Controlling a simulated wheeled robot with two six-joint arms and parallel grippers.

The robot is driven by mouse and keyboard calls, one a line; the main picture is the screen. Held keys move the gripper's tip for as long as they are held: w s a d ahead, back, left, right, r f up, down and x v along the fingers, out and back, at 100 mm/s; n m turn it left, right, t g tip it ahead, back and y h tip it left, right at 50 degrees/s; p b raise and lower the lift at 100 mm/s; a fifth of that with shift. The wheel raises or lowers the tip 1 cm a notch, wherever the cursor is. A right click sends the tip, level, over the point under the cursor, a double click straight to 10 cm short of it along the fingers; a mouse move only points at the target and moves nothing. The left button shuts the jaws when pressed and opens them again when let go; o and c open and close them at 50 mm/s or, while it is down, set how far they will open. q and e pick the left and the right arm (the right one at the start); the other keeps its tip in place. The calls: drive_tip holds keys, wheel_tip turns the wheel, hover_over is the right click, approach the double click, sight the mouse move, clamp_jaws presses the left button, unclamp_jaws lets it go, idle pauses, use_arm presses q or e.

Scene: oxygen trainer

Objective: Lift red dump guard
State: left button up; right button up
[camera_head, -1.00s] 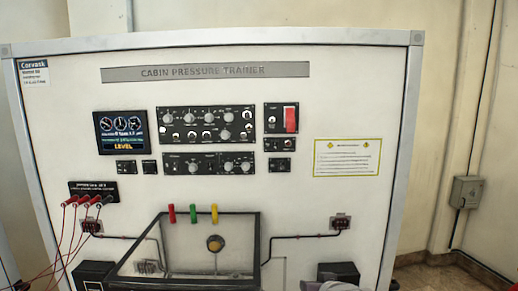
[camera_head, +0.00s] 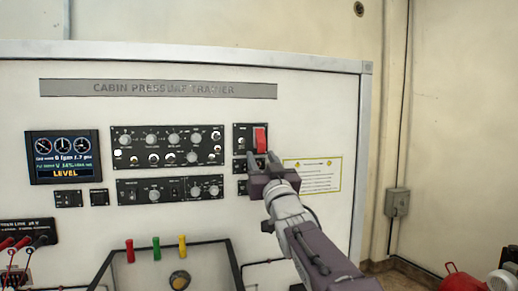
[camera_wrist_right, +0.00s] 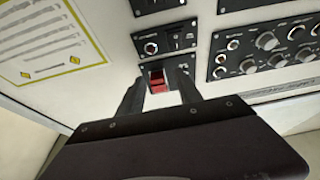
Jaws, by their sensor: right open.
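The red dump guard (camera_head: 261,138) is a red cover on a small black switch panel at the upper right of the trainer board, and it looks down flat on the panel. My right gripper (camera_head: 262,158) is in front of the board, just below the guard in the head view. Its jaws are open and empty. In the wrist view the guard (camera_wrist_right: 157,84) shows between the two fingertips (camera_wrist_right: 158,78), with no clear contact. The guard's lower edge is hard to make out behind the fingers. My left gripper is out of view.
A small switch panel (camera_wrist_right: 164,40) and a knob panel (camera_wrist_right: 262,45) sit close to the fingers. The yellow-edged placard (camera_head: 320,176) is right of my right gripper. A clear-fronted box (camera_head: 207,262) with red, green and yellow clips stands lower down.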

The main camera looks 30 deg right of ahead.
drive_tip(key=shift+w+d+r, duration=0.35)
drive_tip(key=shift+w, duration=0.15)
drive_tip(key=shift+w+d, duration=0.15)
drive_tip(key=shift+d, duration=0.2)
drive_tip(key=shift+a, duration=0.35)
drive_tip(key=c, duration=0.5)
clamp_jaws()
drive_tip(key=shift+w+f, duration=0.1)
